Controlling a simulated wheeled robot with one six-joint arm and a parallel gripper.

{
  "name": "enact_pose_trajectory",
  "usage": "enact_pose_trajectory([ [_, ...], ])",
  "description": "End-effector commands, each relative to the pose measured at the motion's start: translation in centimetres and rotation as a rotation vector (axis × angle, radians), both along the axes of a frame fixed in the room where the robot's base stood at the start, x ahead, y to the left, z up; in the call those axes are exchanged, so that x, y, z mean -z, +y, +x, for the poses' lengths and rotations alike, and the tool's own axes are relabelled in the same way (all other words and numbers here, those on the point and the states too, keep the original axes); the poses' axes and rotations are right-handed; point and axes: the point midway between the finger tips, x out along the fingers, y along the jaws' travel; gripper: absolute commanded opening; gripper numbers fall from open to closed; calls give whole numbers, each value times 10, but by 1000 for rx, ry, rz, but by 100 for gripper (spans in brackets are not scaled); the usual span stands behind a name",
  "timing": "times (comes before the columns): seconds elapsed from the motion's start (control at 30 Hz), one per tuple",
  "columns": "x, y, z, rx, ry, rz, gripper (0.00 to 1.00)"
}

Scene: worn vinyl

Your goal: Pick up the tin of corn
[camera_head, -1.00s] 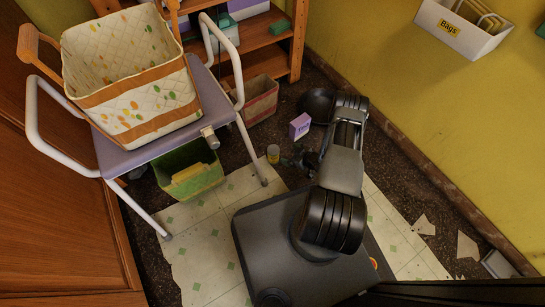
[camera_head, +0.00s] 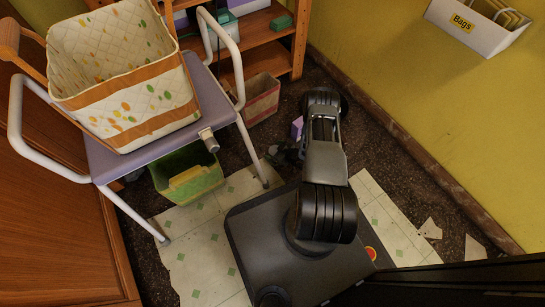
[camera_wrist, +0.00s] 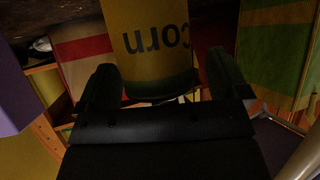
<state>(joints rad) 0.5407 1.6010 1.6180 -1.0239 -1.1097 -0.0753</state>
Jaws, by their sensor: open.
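The tin of corn (camera_wrist: 155,40) is yellow with a dark green band and shows upside down at the top middle of the wrist view, with "corn" on its label. My gripper (camera_wrist: 162,75) is open, with one dark finger on each side of the tin. Whether the fingers touch it I cannot tell. In the head view my gripper (camera_head: 277,154) is low near the floor, left of my arm, and the tin is hidden there.
A purple box (camera_head: 297,128) stands close to my gripper. A red-striped box (camera_head: 260,98) is behind by the wooden shelf (camera_head: 262,45). A green bin (camera_head: 188,175) sits under the walker-like trolley (camera_head: 160,142), which carries a patterned basket (camera_head: 125,75).

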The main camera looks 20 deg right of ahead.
Motion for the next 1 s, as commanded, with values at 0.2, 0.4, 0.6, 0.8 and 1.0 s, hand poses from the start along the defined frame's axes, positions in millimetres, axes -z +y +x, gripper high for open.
enact_pose_trajectory([
  [0.2,0,-5,0,13,0,0,93],
  [0.4,0,-7,-1,16,0,-1,75],
  [0.6,0,-6,0,13,0,0,55],
  [0.8,0,-5,0,12,0,-1,36],
  [1.0,0,-4,0,11,-1,0,17],
])
